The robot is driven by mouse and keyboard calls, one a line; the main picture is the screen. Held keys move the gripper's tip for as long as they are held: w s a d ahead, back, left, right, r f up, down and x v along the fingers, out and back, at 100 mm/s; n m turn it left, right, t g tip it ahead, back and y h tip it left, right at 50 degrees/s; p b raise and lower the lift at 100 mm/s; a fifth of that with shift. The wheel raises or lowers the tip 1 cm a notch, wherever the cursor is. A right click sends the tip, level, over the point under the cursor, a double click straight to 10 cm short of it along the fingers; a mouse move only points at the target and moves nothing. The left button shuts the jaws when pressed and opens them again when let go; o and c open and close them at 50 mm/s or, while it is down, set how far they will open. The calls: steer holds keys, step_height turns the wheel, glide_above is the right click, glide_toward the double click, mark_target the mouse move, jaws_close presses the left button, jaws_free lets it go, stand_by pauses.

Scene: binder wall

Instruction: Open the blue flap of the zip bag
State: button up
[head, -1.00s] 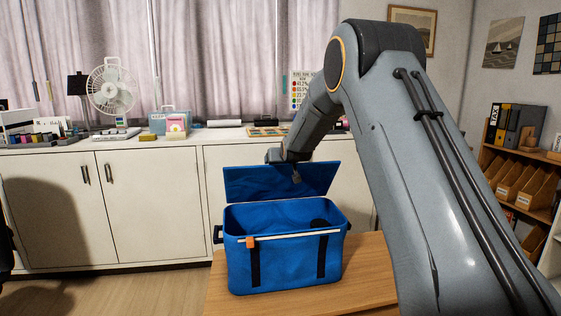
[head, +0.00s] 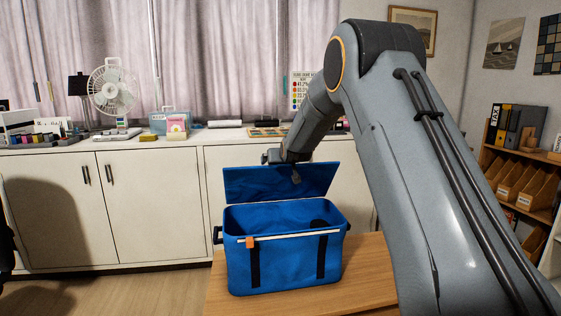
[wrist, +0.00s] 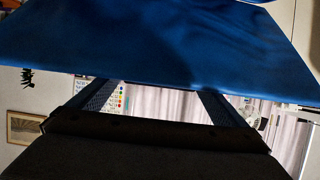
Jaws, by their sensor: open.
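The blue zip bag (head: 285,262) stands on a wooden table, with dark straps and an orange zip pull (head: 250,242) at its front rim. Its blue flap (head: 265,183) is raised at the back edge, near upright, and the bag's inside shows. My gripper (head: 296,176) is at the upper right part of the flap; the flap hides much of it in the head view. In the wrist view the flap (wrist: 150,40) fills the upper part, in front of the two spread fingers. The gripper is open and holds nothing; whether it touches the flap I cannot tell.
The wooden table (head: 367,270) has bare room right of the bag. Behind stands a white cabinet (head: 150,205) whose counter carries a fan (head: 112,90) and several small things. A wooden shelf (head: 525,185) with binders stands at the right.

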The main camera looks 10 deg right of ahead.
steer(key=v, duration=0.7)
steer(key=shift+s+r+b, duration=0.2)
steer(key=shift+s+b, duration=0.15)
